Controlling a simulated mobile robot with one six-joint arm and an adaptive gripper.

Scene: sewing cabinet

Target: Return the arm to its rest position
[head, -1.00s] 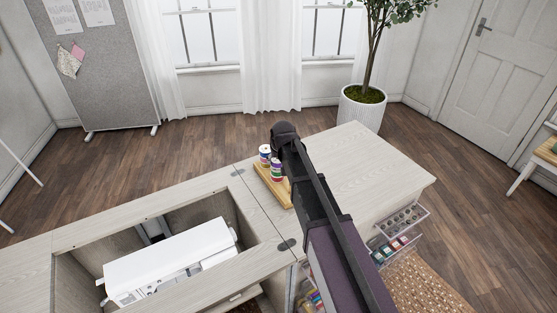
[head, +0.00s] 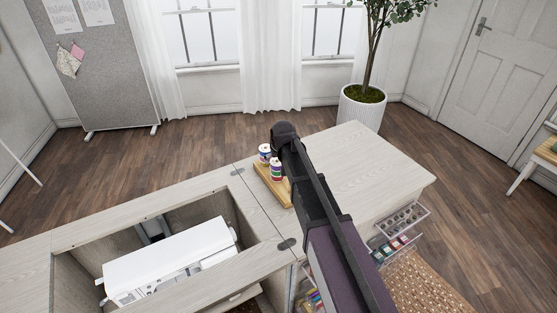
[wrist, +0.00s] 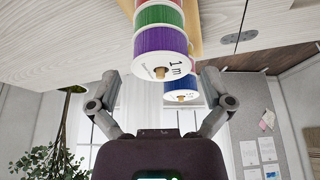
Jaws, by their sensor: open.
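My arm (head: 320,205) reaches out over the cabinet top in the head view, and its wrist end is above the wooden tray. In the wrist view my gripper (wrist: 161,78) is open, with its fingers spread wide and nothing between the tips that I can see being held. A stack of thread spools (wrist: 162,42) in purple, green and red stands just beyond the fingers, apart from them. A blue spool (wrist: 182,90) shows behind it. In the head view the two spool stacks (head: 276,170) stand upright on the tray (head: 270,187), partly hidden by my arm.
The cabinet top (head: 370,165) is clear to the right of my arm. A white sewing machine (head: 170,262) sits in the open well at left. Drawers (head: 398,240) with small items stand open at the right side. A potted plant (head: 362,108) stands behind the cabinet.

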